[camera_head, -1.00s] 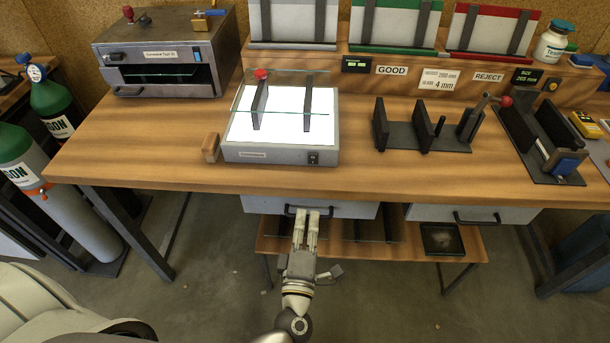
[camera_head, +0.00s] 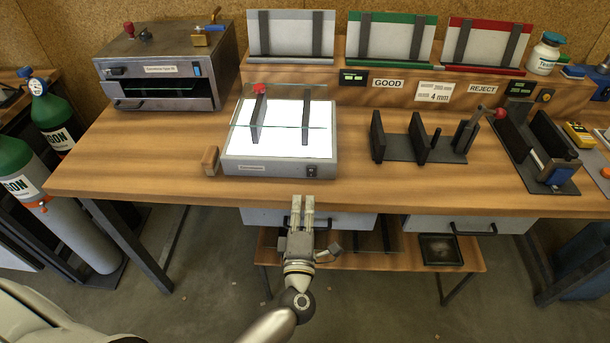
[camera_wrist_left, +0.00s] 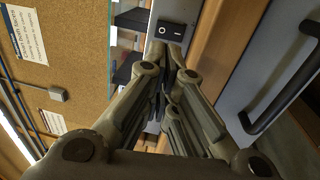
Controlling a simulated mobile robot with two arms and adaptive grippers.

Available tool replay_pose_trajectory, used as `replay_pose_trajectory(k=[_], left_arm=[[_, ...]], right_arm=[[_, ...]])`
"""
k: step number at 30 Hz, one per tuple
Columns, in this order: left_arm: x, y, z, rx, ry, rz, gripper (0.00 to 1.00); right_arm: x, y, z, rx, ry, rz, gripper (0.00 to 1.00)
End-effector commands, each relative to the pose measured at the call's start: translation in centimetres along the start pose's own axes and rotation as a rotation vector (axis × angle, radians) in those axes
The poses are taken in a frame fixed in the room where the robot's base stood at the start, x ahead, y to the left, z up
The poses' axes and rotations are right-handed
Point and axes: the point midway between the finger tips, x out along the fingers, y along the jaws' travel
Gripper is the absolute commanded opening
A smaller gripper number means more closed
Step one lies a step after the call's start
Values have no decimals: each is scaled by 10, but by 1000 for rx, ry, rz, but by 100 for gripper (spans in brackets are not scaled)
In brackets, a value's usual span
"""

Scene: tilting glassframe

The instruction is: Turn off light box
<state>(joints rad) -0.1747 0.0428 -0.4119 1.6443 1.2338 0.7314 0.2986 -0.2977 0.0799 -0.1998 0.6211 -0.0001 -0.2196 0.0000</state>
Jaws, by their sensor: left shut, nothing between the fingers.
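The light box (camera_head: 280,168) stands on the workbench with its white top glowing. A glass pane (camera_head: 284,112) stands on it between two dark upright supports. Its black rocker switch (camera_head: 312,171) is on the right of the front face; it also shows in the left wrist view (camera_wrist_left: 171,30), marked with a line and a circle. My left gripper (camera_head: 302,199) is shut and empty. It is in front of the bench edge, below and slightly left of the switch, and apart from it. In the left wrist view the fingers (camera_wrist_left: 170,62) point toward the switch. My right gripper is not in view.
A wooden block (camera_head: 210,160) sits left of the light box. A dark rack (camera_head: 422,140) stands to its right. A drawer handle (camera_wrist_left: 285,90) is close beside my left gripper. The bench strip before the light box is clear.

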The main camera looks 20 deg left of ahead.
Motion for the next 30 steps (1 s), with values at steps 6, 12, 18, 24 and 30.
replay_pose_trajectory(k=[6,12,18,24,30], left_arm=[[43,2,0,2,-1,1,0],[68,1,0,1,-1,0,0],[78,0,0,1,-1,0,0],[78,-1,0,1,0,-1,0],[79,0,0,1,0,-4,0]], right_arm=[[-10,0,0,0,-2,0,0],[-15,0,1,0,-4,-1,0],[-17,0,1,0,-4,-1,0],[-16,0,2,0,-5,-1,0],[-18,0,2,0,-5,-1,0]])
